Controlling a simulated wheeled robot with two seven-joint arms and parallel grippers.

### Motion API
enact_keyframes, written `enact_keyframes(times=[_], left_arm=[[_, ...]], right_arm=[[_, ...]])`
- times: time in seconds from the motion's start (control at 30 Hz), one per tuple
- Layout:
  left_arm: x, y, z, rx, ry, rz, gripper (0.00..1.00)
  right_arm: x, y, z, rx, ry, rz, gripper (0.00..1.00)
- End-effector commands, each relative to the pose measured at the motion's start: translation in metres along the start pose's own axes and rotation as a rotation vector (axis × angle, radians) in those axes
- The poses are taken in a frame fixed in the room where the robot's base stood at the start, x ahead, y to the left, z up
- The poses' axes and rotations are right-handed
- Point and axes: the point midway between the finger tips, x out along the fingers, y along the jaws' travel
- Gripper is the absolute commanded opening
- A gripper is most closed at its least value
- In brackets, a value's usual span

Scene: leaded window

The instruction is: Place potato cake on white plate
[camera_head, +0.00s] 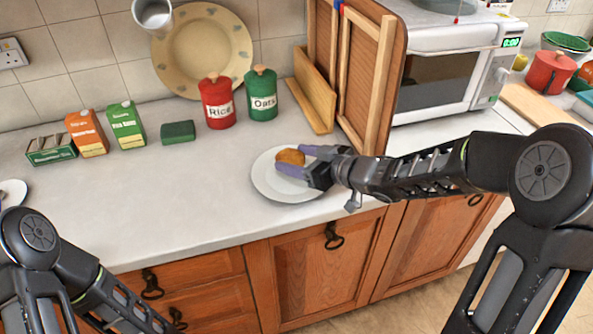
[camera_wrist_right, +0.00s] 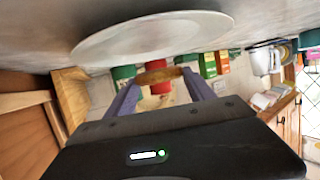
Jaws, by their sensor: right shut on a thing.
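The white plate (camera_head: 272,191) lies on the worktop near its front edge, and it also shows in the right wrist view (camera_wrist_right: 150,35). The golden-brown potato cake (camera_head: 290,157) is between the fingers of my right gripper (camera_head: 293,160), over the plate. In the right wrist view the potato cake (camera_wrist_right: 158,75) sits between the two purple fingers (camera_wrist_right: 160,88), very close to the plate's surface. I cannot tell whether it touches the plate. My right gripper is shut on it.
Red rice (camera_head: 217,104) and green oats (camera_head: 261,97) canisters stand behind the plate. Wooden boards (camera_head: 366,70) and a microwave (camera_head: 440,75) are to the right. Cartons (camera_head: 126,125) and a green sponge (camera_head: 178,132) are on the left.

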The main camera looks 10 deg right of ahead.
Motion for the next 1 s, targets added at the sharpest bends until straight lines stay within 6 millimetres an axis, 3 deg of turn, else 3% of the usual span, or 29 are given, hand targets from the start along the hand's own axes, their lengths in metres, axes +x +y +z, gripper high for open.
enact_keyframes(times=[0.17,0.43,0.87,0.9,1.0], left_arm=[[0.001,0.000,0.000,0.000,0.000,0.000,1.00],[0.005,-0.002,0.000,0.000,0.001,0.000,1.00],[0.009,-0.004,0.000,0.000,0.001,0.000,1.00],[0.007,-0.003,0.000,0.000,0.001,0.000,1.00],[0.007,-0.003,0.000,0.000,0.001,0.000,1.00]], right_arm=[[0.001,0.000,0.002,0.000,0.000,-0.001,0.21],[0.012,-0.001,0.033,0.001,-0.001,-0.002,0.21],[0.014,0.000,0.039,0.000,0.001,0.000,0.21],[0.014,0.000,0.037,0.000,0.001,0.000,0.66],[0.014,0.000,0.037,0.000,0.000,0.000,0.74]])
